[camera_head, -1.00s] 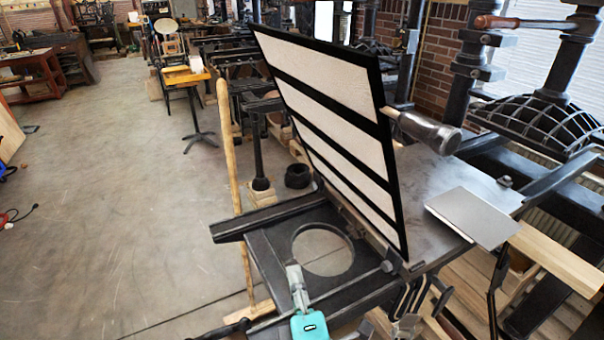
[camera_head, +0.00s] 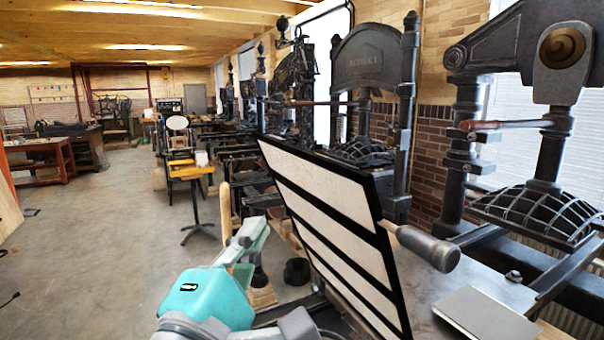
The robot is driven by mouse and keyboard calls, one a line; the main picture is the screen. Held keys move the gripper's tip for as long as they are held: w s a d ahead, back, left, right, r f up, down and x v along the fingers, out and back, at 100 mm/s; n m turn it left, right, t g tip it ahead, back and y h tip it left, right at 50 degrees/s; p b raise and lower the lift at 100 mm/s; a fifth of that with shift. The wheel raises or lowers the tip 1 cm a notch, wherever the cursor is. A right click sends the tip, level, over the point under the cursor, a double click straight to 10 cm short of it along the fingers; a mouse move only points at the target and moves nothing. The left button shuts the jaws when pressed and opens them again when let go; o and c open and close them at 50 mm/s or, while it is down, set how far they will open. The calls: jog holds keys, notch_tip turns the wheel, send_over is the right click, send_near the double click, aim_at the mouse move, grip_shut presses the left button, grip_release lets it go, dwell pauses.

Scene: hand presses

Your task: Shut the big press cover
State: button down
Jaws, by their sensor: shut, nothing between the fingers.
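The big press cover (camera_head: 330,225) is a black frame with several white panels. It stands raised and tilted on the right half of the view, its lower edge cut off by the frame bottom. My gripper (camera_head: 250,232) has a teal body and pale grey fingers. It is shut and empty, left of the cover, pointing up and away. A gap shows between the fingers and the cover.
The press bed (camera_head: 440,285) lies right of the cover, with a grey plate (camera_head: 487,317) on it. A dark roller-shaped handle (camera_head: 430,248) juts out behind the cover. Tall iron presses stand behind. Open floor (camera_head: 110,225) lies to the left.

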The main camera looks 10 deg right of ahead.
jog(key=r, duration=0.1)
send_near(309, 160)
jog(key=w, duration=0.4)
jog(key=shift+w+d+r, duration=0.65)
jog(key=shift+d, duration=0.25)
jog(key=shift+w+d+r, duration=0.1)
jog(key=shift+d+r, duration=0.1)
jog(key=shift+d, duration=0.2)
